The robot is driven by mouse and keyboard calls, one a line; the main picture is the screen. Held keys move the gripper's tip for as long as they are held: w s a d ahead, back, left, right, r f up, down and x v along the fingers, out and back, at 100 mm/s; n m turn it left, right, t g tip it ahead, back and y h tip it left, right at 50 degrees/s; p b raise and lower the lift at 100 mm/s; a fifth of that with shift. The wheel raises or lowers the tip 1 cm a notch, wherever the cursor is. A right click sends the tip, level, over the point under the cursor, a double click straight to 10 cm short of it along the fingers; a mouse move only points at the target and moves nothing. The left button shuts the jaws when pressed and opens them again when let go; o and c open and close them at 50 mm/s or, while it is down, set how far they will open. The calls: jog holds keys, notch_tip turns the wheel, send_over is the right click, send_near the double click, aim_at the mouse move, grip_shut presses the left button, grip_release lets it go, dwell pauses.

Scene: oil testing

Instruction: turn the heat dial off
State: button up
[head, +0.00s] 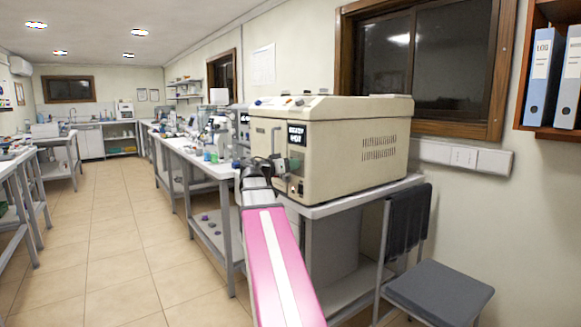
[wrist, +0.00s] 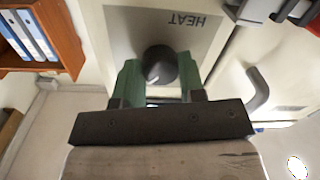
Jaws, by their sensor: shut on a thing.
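The heat dial (wrist: 160,66) is a dark round knob with a light pointer mark, on a grey panel with the word HEAT upside down beside it in the wrist view. My gripper (wrist: 160,80) has its green fingers on both sides of the dial, shut on it. In the head view the beige oil testing machine (head: 350,140) stands on a bench, and my gripper (head: 276,162) is at its front face. The dial itself is hidden there behind my gripper and arm.
A dark display with white text (head: 297,135) is on the machine's front. A grey chair (head: 438,292) stands at the right of the bench. A handle (wrist: 257,90) sticks out near the dial in the wrist view. The tiled floor (head: 115,250) at left is clear.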

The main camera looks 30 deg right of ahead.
jog(key=shift+n+g, duration=0.6)
jog(key=shift+n, duration=9.4)
jog(key=o, duration=0.9)
jog(key=shift+a, duration=0.15)
jog(key=a, duration=1)
jog(key=shift+s+a+r, duration=0.2)
jog(key=shift+a, duration=0.05)
